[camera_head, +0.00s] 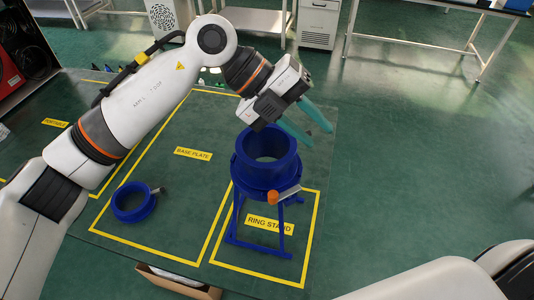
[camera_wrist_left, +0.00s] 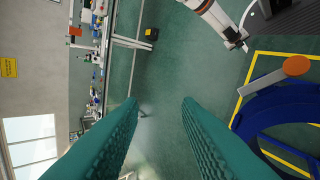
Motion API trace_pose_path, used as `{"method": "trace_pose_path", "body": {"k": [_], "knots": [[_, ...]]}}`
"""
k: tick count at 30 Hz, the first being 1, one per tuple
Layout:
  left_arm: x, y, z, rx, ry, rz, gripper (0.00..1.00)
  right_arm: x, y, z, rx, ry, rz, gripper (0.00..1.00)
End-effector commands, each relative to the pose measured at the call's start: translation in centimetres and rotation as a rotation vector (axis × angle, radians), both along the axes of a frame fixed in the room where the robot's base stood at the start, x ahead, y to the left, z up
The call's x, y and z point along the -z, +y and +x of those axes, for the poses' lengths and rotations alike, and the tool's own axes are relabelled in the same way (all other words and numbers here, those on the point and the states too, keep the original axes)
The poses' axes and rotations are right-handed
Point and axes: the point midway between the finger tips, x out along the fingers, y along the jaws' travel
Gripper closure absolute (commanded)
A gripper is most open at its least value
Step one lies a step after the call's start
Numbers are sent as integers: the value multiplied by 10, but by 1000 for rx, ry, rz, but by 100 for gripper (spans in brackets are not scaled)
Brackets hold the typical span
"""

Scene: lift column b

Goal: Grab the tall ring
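The tall ring (camera_head: 267,165), a blue open cylinder with a silver handle and orange knob (camera_head: 272,198) at its front, sits upright on the blue ring stand (camera_head: 237,222). My left gripper (camera_head: 318,136) has two teal fingers, spread apart and empty. It is above and to the right of the ring's top in the head view, tilted downward. In the left wrist view, the blue ring (camera_wrist_left: 270,115) lies at the right edge, outside the open fingers (camera_wrist_left: 159,103). A white arm end, apparently my right gripper (camera_wrist_left: 235,38), shows small at the top there; its fingers are unclear.
A shorter blue ring (camera_head: 133,203) with a small handle lies on the green table, left of the stand. Yellow tape marks the "BASE PLATE" (camera_head: 193,154) and "RING STAND" areas. An open cardboard box (camera_head: 178,285) is below the front edge. Floor right of the table is clear.

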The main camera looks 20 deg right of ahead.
Motion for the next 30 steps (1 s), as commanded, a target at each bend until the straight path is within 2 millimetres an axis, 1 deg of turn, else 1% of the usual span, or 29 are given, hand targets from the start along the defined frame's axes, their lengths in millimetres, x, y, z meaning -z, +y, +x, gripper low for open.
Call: {"method": "trace_pose_path", "body": {"k": [1,4,6,9,10,12,14,22,24,27,30], "knots": [[5,14,13,-7,-101,159,69,1,0,0,0,-1,0,62],[9,46,39,-58,-249,434,69,1,0,1,0,-2,0,62],[5,66,55,-106,-325,578,69,1,0,1,0,-2,-1,62],[-3,86,69,-162,-395,712,69,1,0,2,0,-3,1,62],[-6,89,71,-172,-406,737,69,1,0,2,0,-3,1,62],[-6,95,74,-187,-421,771,69,0,0,2,0,-3,1,62],[0,96,75,-190,-424,782,69,-3,0,2,0,-3,1,62],[44,96,74,-187,-421,778,69,-19,0,2,0,-4,1,62],[52,96,74,-188,-421,776,69,-21,0,2,0,-4,1,62],[59,96,74,-188,-423,775,69,-22,0,2,0,-4,1,62],[66,97,74,-187,-421,776,69,-29,0,2,0,-4,1,62]]}}
